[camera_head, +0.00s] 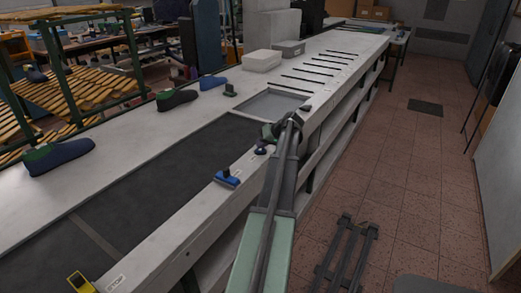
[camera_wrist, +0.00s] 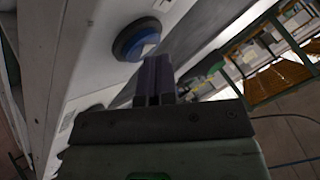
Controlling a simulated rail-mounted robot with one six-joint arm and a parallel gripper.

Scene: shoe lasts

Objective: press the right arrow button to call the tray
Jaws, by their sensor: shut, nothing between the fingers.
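A round blue button (camera_wrist: 137,39) with a dark rim is on a white surface in the wrist view. A second, darker round button (camera_wrist: 88,117) lies lower left, partly hidden. I cannot read any arrow on either. My gripper (camera_wrist: 154,65) is shut and empty, its fingertips just below and right of the blue button; whether they touch it is unclear. In the head view my gripper (camera_head: 263,146) hangs over the bench edge by a small dark-blue button. A grey tray (camera_head: 266,106) sits in the bench just beyond it.
A blue device (camera_head: 226,178) and a yellow device (camera_head: 80,283) sit along the bench edge. A dark belt (camera_head: 150,180) runs along the bench. Shoe lasts (camera_head: 176,99) stand on its far side. Pale boxes (camera_head: 262,60) stand farther back. The tiled floor at right has a dark rack (camera_head: 346,255).

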